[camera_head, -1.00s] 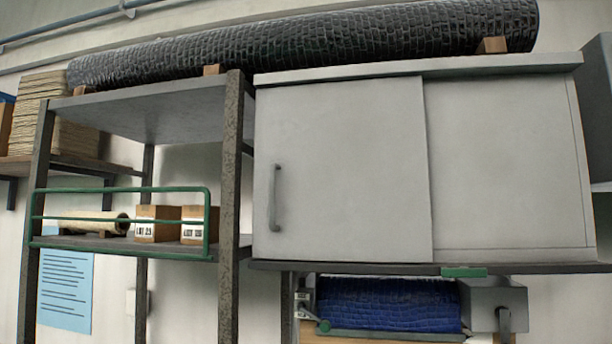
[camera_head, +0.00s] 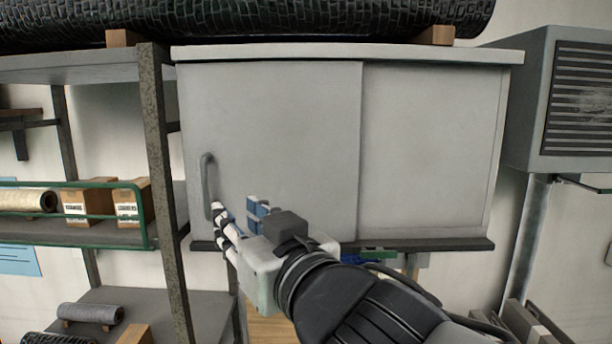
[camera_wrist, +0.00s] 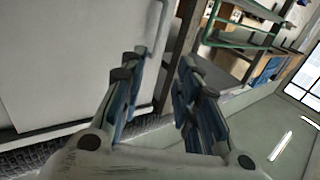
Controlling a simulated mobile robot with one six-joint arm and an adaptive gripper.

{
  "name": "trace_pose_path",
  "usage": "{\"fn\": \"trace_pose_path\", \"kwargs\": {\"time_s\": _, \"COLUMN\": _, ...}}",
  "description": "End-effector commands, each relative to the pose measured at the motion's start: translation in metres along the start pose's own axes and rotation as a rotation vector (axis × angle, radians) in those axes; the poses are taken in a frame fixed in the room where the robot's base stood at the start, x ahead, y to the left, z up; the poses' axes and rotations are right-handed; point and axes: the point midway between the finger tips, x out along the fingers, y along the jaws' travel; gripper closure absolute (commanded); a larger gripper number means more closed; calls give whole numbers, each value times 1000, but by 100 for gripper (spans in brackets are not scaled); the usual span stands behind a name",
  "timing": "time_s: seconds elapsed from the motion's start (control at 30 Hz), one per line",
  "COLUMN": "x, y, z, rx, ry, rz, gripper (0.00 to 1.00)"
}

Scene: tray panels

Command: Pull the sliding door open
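The sliding door (camera_head: 280,130) is a flat light-grey panel covering the left part of a grey wall cabinet. Its handle (camera_head: 207,180) is a vertical grey bar near the door's left edge. My gripper (camera_head: 240,206) is open in front of the door, at the height of the handle's lower end. Its left finger overlaps that lower end in the head view; whether they touch I cannot tell. In the wrist view my open gripper (camera_wrist: 162,70) has a clear gap between its fingers, with the door (camera_wrist: 70,60) filling the left side.
The fixed right panel (camera_head: 430,150) lies right of the door. A dark shelf post (camera_head: 165,190) stands close left of the cabinet. Left of it, a green rail (camera_head: 75,185) fronts boxes and a roll. A louvred grey unit (camera_head: 580,100) hangs at the right.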

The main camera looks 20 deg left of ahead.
Motion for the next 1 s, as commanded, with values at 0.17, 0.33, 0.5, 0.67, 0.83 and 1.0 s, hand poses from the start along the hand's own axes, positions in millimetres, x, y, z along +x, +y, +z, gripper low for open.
{"fn": "trace_pose_path", "kwargs": {"time_s": 0.17, "x": 30, "y": 0, "z": 5, "rx": 1, "ry": -5, "rz": 1, "gripper": 70}}
{"fn": "trace_pose_path", "kwargs": {"time_s": 0.33, "x": 68, "y": 1, "z": 4, "rx": 1, "ry": -6, "rz": 3, "gripper": 70}}
{"fn": "trace_pose_path", "kwargs": {"time_s": 0.5, "x": 105, "y": 1, "z": 3, "rx": 0, "ry": -6, "rz": 3, "gripper": 70}}
{"fn": "trace_pose_path", "kwargs": {"time_s": 0.67, "x": 136, "y": 2, "z": 3, "rx": 1, "ry": -5, "rz": 4, "gripper": 70}}
{"fn": "trace_pose_path", "kwargs": {"time_s": 0.83, "x": 157, "y": 2, "z": 2, "rx": -1, "ry": -4, "rz": 4, "gripper": 70}}
{"fn": "trace_pose_path", "kwargs": {"time_s": 1.0, "x": 166, "y": 2, "z": 3, "rx": 0, "ry": -3, "rz": 4, "gripper": 70}}
